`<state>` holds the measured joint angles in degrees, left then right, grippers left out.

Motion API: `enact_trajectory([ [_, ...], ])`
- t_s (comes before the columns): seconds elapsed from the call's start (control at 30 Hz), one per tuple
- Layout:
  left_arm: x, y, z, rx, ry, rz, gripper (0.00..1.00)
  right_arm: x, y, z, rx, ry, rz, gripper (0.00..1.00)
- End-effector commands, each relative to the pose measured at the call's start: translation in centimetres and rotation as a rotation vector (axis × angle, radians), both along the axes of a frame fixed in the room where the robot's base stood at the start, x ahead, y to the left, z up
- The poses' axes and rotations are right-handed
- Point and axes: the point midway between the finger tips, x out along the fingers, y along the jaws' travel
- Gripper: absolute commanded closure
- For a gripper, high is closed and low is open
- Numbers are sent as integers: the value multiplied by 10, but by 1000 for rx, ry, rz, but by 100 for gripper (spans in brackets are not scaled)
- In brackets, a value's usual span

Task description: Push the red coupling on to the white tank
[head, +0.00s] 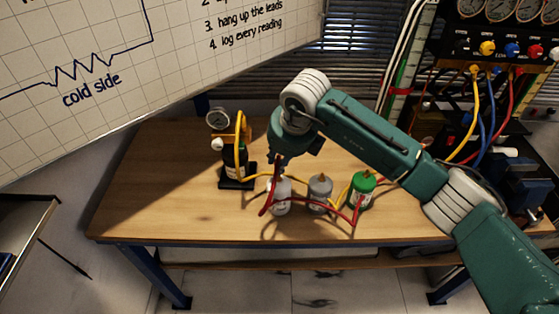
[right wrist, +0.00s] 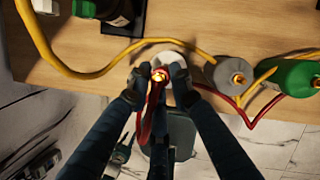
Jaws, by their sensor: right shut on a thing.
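The white tank (head: 281,203) stands on the bench, left of a grey tank (head: 320,189) and a green tank (head: 362,192). My right gripper (head: 277,172) is directly above the white tank, pointing down. In the right wrist view its two fingers (right wrist: 158,82) are shut on the red coupling (right wrist: 153,89), which has a bright brassy centre. The white tank's top (right wrist: 174,59) shows partly behind the coupling and fingers. Whether the coupling touches the tank's fitting is hidden. A red hose (head: 265,207) hangs from the coupling. My left gripper is not in view.
A black hand pump (head: 236,166) with a round gauge (head: 218,119) stands left of the tanks. A yellow hose (right wrist: 80,72) runs from it past the white tank. The bench's left part (head: 150,190) is clear. A gauge panel (head: 490,40) with hoses stands right.

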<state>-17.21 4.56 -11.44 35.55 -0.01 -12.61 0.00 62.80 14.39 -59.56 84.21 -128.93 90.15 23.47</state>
Motion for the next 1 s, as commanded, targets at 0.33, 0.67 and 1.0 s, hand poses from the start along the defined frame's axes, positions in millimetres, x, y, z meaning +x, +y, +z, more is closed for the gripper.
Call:
enact_trajectory([
  [0.33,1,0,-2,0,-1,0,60,0,0,0,0,-1,0,100],
  [0.67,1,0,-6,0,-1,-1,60,0,0,0,-1,-1,1,100],
  [1.0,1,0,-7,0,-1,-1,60,0,0,0,-1,-1,1,100],
])
